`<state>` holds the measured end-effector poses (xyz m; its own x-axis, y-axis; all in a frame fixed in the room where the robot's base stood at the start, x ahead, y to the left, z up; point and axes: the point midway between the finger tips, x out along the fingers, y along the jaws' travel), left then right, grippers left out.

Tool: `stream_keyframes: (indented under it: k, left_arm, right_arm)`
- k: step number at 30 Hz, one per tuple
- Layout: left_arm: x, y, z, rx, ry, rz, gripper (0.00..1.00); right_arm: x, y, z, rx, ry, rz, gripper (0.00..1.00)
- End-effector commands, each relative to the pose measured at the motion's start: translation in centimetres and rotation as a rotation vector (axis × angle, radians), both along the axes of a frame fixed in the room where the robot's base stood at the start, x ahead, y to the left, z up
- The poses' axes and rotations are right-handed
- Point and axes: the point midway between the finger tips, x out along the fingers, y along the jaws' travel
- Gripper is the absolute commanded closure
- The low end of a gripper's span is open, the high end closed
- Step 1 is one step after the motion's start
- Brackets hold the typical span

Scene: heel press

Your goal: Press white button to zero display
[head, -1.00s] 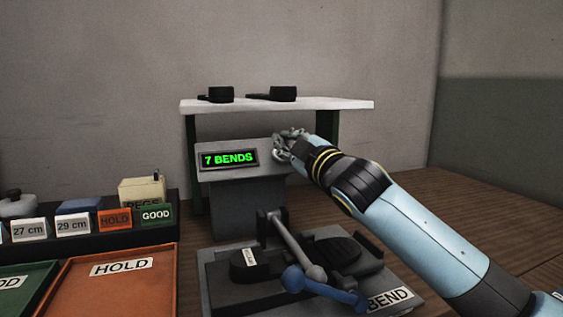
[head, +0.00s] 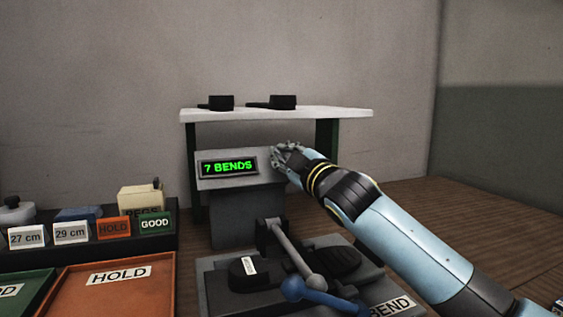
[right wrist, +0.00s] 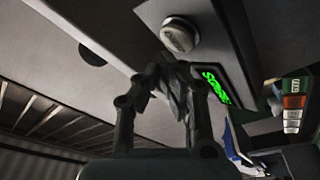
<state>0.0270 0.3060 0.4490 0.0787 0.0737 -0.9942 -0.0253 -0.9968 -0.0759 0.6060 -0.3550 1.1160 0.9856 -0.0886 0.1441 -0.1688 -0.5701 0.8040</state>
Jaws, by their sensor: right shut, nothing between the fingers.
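The grey counter box with its display (head: 229,167) stands behind the bending press; green letters read "7 BENDS". The display also shows at a slant in the right wrist view (right wrist: 215,85). The round white button (right wrist: 180,36) sits on the same panel, beside the display. In the head view my right gripper hides it. My right gripper (head: 284,152) is at the right end of the panel, shut and empty. In the right wrist view its fingertips (right wrist: 165,72) appear just below the button; I cannot tell whether they touch it. My left gripper is out of view.
The press (head: 225,275) with its blue-knobbed lever (head: 292,288) stands below my right arm. A white shelf (head: 330,113) with two black parts is behind the box.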

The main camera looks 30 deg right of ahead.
Motion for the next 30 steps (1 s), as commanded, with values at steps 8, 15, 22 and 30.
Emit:
stream_keyframes:
  k: [8, 15, 22, 30]
  left_arm:
    - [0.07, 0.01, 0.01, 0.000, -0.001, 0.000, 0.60]
    - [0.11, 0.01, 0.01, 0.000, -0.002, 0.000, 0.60]
    - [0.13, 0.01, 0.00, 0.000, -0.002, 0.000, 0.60]
    - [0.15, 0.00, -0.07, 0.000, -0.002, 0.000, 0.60]
  right_arm:
    - [-0.01, 0.01, -0.01, 0.000, 0.000, 0.000, 1.00]
    - [-0.01, 0.01, -0.01, 0.000, 0.000, 0.000, 1.00]
    - [0.05, -0.02, -0.06, 0.000, 0.000, 0.000, 1.00]
    - [0.65, -0.15, -0.44, 0.000, -0.001, 0.000, 1.00]
